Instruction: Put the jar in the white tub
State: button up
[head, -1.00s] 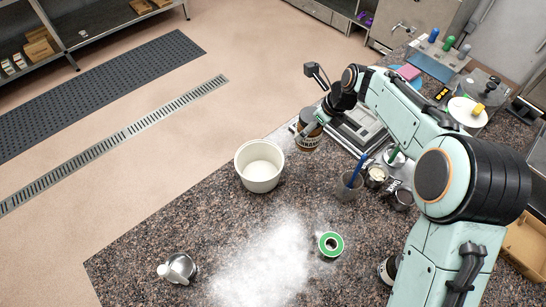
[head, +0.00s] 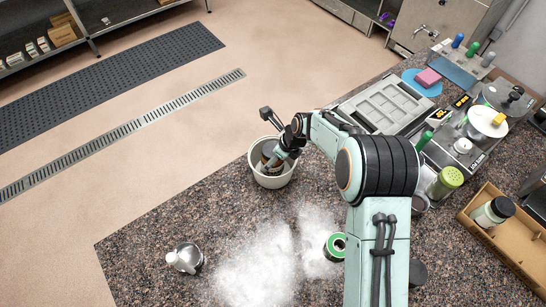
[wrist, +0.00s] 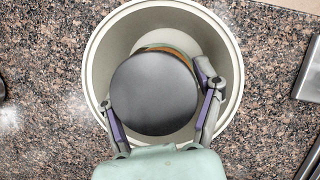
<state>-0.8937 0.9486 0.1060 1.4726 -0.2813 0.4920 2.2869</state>
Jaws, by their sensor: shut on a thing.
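The white tub (head: 272,181) stands upright near the far left edge of the speckled counter. It also shows in the wrist view (wrist: 93,62), its rim around the jar and the fingers. The jar (head: 267,161) has a dark round lid (wrist: 154,93) and a coloured label band (wrist: 172,50). My gripper (wrist: 158,97) is shut on the jar, one finger on each side of the lid. The gripper reaches into the tub's mouth in the head view (head: 272,160). I cannot tell whether the jar touches the tub's floor.
White powder (head: 265,262) covers part of the counter. A green-ringed roll (head: 335,246) and a metal pitcher-like item (head: 184,258) stand near the front. A grey mould tray (head: 385,104) and a cardboard box (head: 510,240) lie to the right.

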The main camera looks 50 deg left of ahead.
jog(key=shift+f, duration=0.25)
jog(key=o, duration=1)
jog(key=shift+f, duration=0.15)
jog(key=shift+c, duration=0.2)
jog(key=v, duration=1.2)
jog(key=shift+d+r, duration=0.1)
jog(key=shift+r, duration=0.1)
